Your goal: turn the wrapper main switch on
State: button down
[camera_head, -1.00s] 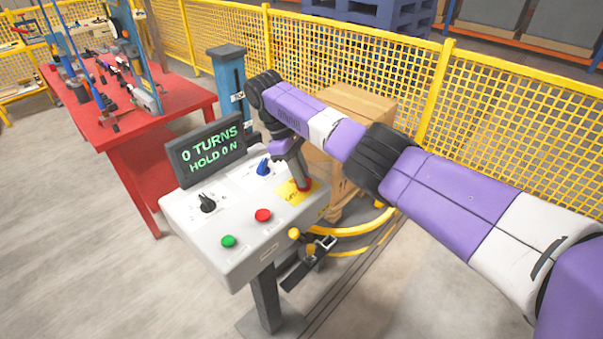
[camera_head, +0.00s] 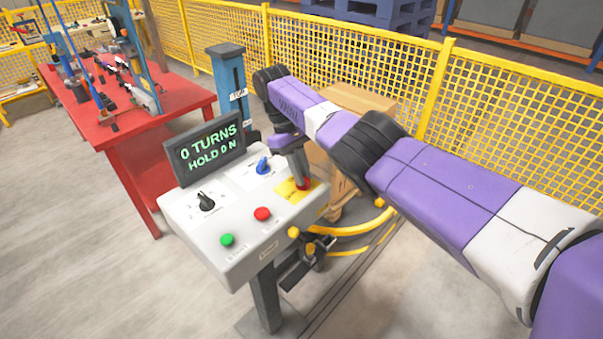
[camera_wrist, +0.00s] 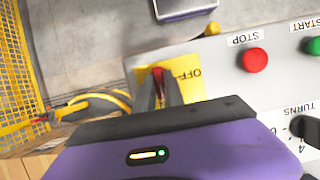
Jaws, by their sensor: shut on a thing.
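The main switch is a red knob (camera_head: 304,183) on a yellow plate (camera_head: 290,193) at the right end of the grey control panel (camera_head: 215,240). My gripper (camera_head: 303,180) points down at it and its fingers are shut on the red knob. In the wrist view the red knob (camera_wrist: 158,74) shows between the two grey fingers, over the yellow plate (camera_wrist: 188,88). An "OFF" label is readable on the plate beside the fingers. The fingers hide most of the knob, so its exact angle is hard to tell.
The panel also bears a green button (camera_head: 227,240), a red button (camera_head: 262,214), a black knob (camera_head: 206,201) and a blue knob (camera_head: 263,166). A cardboard box (camera_head: 350,102) stands behind my arm, before a yellow fence.

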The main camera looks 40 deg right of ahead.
aim_at(293, 180)
jog(key=c, duration=1.4)
grip_release()
jog(key=shift+c, duration=0.2)
jog(key=shift+r, duration=0.1)
jog(key=shift+w+r+p, duration=0.25)
jog(key=shift+r+p, duration=0.45)
jog(key=shift+p, duration=0.1)
jog(key=p+v, duration=0.3)
jog(key=v, duration=0.3)
jog(key=shift+p, duration=0.35)
jog(key=shift+w+r, duration=0.1)
jog(key=shift+w, duration=0.05)
